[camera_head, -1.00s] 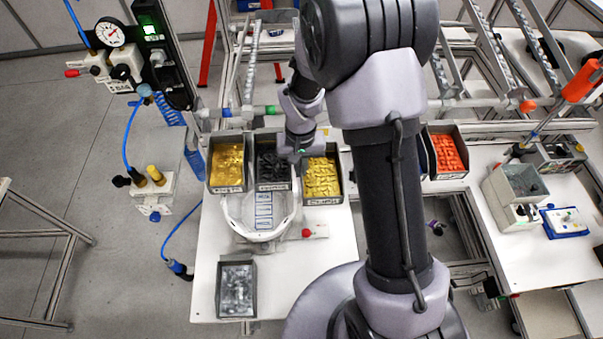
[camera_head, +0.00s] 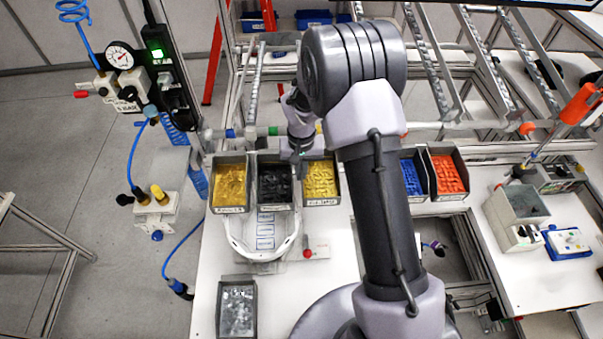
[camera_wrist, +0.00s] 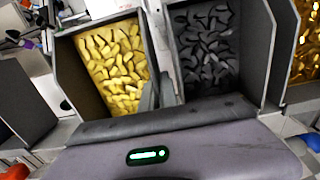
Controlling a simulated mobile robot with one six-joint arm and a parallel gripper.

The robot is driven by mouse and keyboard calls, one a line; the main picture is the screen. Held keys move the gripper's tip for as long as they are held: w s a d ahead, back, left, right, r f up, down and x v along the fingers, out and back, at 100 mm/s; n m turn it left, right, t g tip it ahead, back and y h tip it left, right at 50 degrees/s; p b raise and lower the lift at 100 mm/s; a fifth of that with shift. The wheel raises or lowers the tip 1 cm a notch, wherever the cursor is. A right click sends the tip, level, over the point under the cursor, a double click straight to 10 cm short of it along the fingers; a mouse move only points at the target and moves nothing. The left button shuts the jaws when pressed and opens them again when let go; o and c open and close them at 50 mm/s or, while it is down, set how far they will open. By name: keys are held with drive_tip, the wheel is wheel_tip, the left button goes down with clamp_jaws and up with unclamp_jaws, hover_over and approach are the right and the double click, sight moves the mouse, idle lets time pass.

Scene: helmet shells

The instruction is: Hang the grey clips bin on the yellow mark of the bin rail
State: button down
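The grey clips bin (camera_head: 237,308) stands on the white table at the front left, apart from my gripper. The bin rail (camera_head: 250,132) runs across behind a row of bins and carries coloured marks. A small yellow patch (camera_head: 318,128) shows on it beside my wrist; my arm hides part of the rail. My gripper (camera_head: 298,158) is at the row, between the black-parts bin (camera_head: 275,186) and the right yellow-parts bin (camera_head: 321,183). In the wrist view its narrow fingers (camera_wrist: 157,88) show between these two bins; whether they grip a wall is unclear.
Another yellow-parts bin (camera_head: 230,184) is at the row's left end. Blue (camera_head: 411,174) and orange (camera_head: 447,172) parts bins are to the right of my arm. A white helmet shell (camera_head: 262,240) lies between the row and the grey bin. An air-hose stand is at left.

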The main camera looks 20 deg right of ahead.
drive_tip(key=shift+f, duration=0.45)
drive_tip(key=c, duration=1.6)
unclamp_jaws()
